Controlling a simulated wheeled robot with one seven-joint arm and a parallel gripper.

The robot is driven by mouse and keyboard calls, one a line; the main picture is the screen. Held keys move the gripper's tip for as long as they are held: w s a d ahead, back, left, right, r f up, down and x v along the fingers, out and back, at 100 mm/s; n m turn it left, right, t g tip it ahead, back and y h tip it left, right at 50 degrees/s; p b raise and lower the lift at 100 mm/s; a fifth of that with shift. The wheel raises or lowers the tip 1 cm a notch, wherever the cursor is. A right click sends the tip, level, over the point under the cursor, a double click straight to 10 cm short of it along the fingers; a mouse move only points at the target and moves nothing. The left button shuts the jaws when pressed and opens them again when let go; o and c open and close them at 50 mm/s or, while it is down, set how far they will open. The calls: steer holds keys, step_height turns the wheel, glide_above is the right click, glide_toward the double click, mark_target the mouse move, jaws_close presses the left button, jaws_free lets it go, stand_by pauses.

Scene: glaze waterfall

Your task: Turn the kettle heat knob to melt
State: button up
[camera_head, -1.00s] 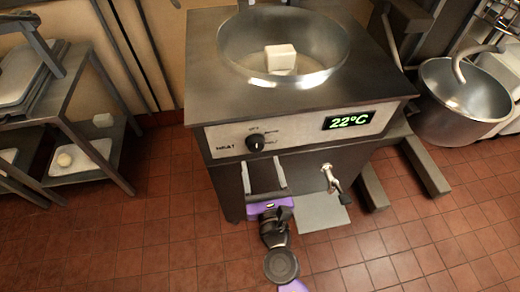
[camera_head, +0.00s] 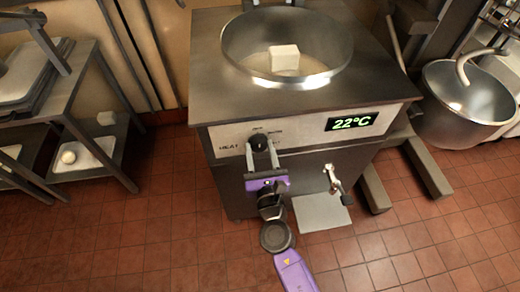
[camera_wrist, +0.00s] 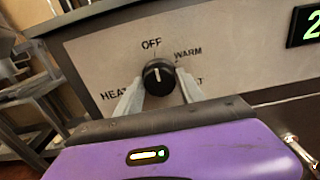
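The kettle (camera_head: 380,117) is a steel box with a round bowl (camera_head: 230,50) set in its top. Its black heat knob (camera_head: 258,141) is on the front panel; in the wrist view the knob (camera_wrist: 158,74) has its white mark pointing up towards OFF. WARM is printed at its upper right; a label at lower right is mostly hidden, with only a "T" showing. My gripper (camera_head: 262,151) is open in front of the panel. In the wrist view its fingers (camera_wrist: 160,84) stand on either side of the knob; I cannot tell if they touch it.
A display (camera_head: 351,121) reads 22°C. A white block (camera_head: 284,57) lies in the bowl. A tap with a lever (camera_head: 336,184) sticks out below the panel, over a grey plate (camera_head: 322,213). A rack (camera_head: 110,165) stands left, a mixer bowl (camera_head: 462,100) right.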

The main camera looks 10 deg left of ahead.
steer(key=c, duration=0.5)
steer(key=shift+o, duration=0.2)
